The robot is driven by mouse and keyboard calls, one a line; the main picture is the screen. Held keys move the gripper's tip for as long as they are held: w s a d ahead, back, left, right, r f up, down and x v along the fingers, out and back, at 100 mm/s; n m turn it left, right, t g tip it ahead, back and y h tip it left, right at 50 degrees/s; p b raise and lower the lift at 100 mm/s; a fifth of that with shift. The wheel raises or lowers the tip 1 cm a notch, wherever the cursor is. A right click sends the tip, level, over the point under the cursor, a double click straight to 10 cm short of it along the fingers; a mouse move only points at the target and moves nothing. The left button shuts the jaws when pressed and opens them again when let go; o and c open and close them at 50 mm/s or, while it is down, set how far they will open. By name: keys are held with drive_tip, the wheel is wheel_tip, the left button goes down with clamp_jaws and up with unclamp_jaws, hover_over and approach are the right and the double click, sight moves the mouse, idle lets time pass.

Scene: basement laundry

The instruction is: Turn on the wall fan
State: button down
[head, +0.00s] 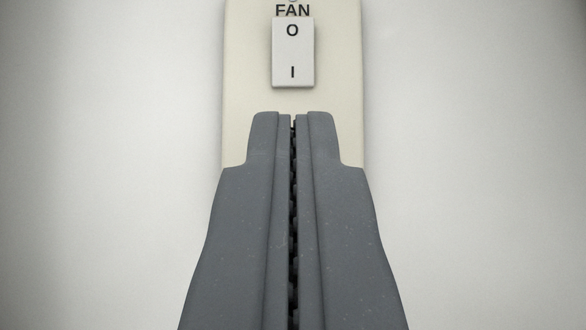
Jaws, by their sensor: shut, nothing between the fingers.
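A cream switch plate (243,60) is on the wall at the top middle of the head view, with the word FAN near its top. A white rocker switch (293,53) sits on it, with O at its upper end and I at its lower end. Which end is pressed in I cannot tell for sure. My gripper (293,118) is shut and empty. Its fingertips show just below the rocker in the picture and cover the lower part of the plate. Whether they touch the plate I cannot tell. The fan itself is not in view.
A plain pale wall (480,150) fills both sides of the view. No obstacle shows around the plate or my gripper.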

drive_tip(key=shift+w+f+v, duration=0.1)
drive_tip(key=shift+f+v, duration=0.05)
drive_tip(key=shift+v, duration=0.65)
drive_tip(key=shift+w+f+v, duration=0.1)
drive_tip(key=shift+v, duration=0.75)
drive_tip(key=shift+w+f+v, duration=0.1)
drive_tip(key=shift+f+v, duration=0.05)
drive_tip(key=shift+v, duration=0.65)
drive_tip(key=shift+w, duration=0.1)
drive_tip(key=s+r+g, duration=0.2)
drive_tip(key=r+g, duration=0.1)
drive_tip(key=r, duration=0.9)
drive_tip(key=s+r+g, duration=0.2)
drive_tip(key=s+r, duration=0.1)
drive_tip(key=r, duration=0.9)
drive_tip(key=s+r+g, duration=0.2)
drive_tip(key=s+r, duration=0.4)
drive_tip(key=s, duration=0.6)
drive_tip(key=s+r+g, duration=0.3)
drive_tip(key=s+r, duration=0.2)
drive_tip(key=s, duration=0.8)
drive_tip(key=shift+a+r+g, duration=0.3)
drive_tip(key=shift+r, duration=0.1)
drive_tip(key=shift+s, duration=0.1)
